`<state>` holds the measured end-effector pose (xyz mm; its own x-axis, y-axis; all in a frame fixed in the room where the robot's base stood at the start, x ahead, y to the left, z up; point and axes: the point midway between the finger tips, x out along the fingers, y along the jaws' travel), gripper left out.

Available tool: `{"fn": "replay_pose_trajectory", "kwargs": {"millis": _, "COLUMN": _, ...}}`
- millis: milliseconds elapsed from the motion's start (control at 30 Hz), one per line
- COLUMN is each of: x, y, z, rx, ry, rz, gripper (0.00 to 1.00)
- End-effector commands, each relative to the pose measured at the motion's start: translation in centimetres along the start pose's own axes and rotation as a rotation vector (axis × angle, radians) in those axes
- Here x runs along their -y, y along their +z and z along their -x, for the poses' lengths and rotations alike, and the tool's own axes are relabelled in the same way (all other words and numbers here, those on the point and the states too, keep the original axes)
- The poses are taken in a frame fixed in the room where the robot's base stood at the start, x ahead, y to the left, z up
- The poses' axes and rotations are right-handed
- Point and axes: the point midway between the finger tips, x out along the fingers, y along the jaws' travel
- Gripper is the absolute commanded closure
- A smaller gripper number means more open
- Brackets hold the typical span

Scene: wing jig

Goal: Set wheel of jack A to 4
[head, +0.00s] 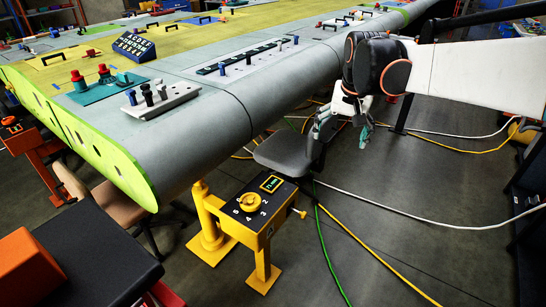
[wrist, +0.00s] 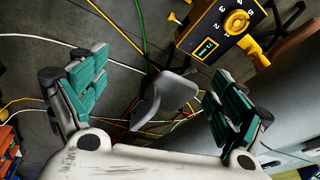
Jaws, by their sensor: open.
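A yellow jack with a black-topped control box (head: 258,212) stands on the floor beside the wing. Its round yellow wheel (head: 250,202) has white numbers printed around it, and a small display with green text (head: 272,183) sits beside it. The wheel also shows upside down at the top right of the wrist view (wrist: 237,22). My gripper (head: 342,130) is open and empty, above and to the right of the jack in the head view, apart from it.
The grey and green wing (head: 200,130) fills the upper left, with its edge near the jack. A dark chair (head: 283,152) stands behind the jack. Cables (head: 400,212) cross the floor. A black-topped surface with an orange box (head: 27,268) is at lower left.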

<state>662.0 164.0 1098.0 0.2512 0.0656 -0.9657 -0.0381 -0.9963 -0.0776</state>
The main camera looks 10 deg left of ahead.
Motion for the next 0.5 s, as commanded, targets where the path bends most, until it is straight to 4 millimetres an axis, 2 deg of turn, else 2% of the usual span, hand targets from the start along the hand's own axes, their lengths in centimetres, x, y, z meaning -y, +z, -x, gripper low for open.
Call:
{"fn": "replay_pose_trajectory", "kwargs": {"millis": 33, "x": 2.0, "y": -0.9, "z": -1.5, "rx": 0.017, "ry": -0.001, "rz": 0.012, "gripper": 0.10}}
{"fn": "replay_pose_trajectory", "kwargs": {"millis": 200, "x": 8.1, "y": -2.7, "z": -6.6, "rx": 0.079, "ry": 0.005, "rz": 0.036, "gripper": 0.10}}
{"fn": "replay_pose_trajectory", "kwargs": {"millis": 367, "x": 13.8, "y": -3.0, "z": -12.0, "rx": 0.136, "ry": 0.016, "rz": 0.061, "gripper": 0.10}}
{"fn": "replay_pose_trajectory", "kwargs": {"millis": 500, "x": 18.7, "y": -2.1, "z": -17.0, "rx": 0.183, "ry": 0.031, "rz": 0.082, "gripper": 0.10}}
